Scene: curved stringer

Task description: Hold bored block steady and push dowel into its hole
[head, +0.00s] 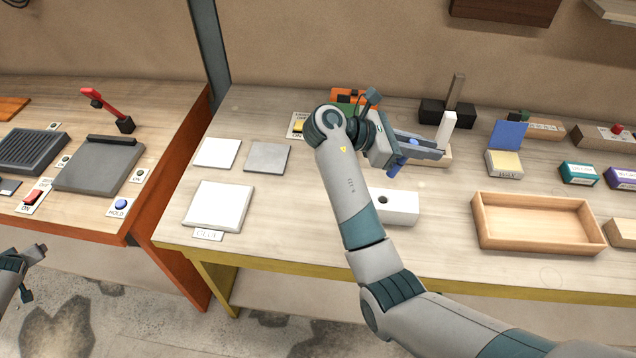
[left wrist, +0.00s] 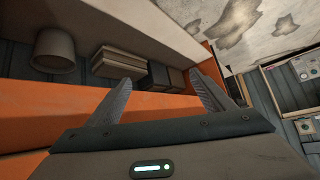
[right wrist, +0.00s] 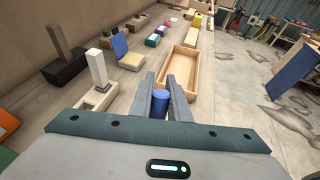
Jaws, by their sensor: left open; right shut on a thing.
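My right gripper (head: 430,150) is shut on a blue dowel (head: 397,165), which also shows between its fingers in the right wrist view (right wrist: 160,102). In the head view the dowel is apart from the white bored block (head: 402,207). The block lies on the table with its dark round hole facing up, partly hidden by my right arm. My left gripper (head: 36,256) is at the left edge of the head view, far from the block. In the left wrist view its fingers (left wrist: 165,100) are spread and empty.
A wooden tray (head: 480,236) stands right of the block. A pale base with a white upright (head: 446,132) stands behind the right gripper. White and grey square pads (head: 217,210) lie at the left. An orange bench (head: 185,165) stands left of the table.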

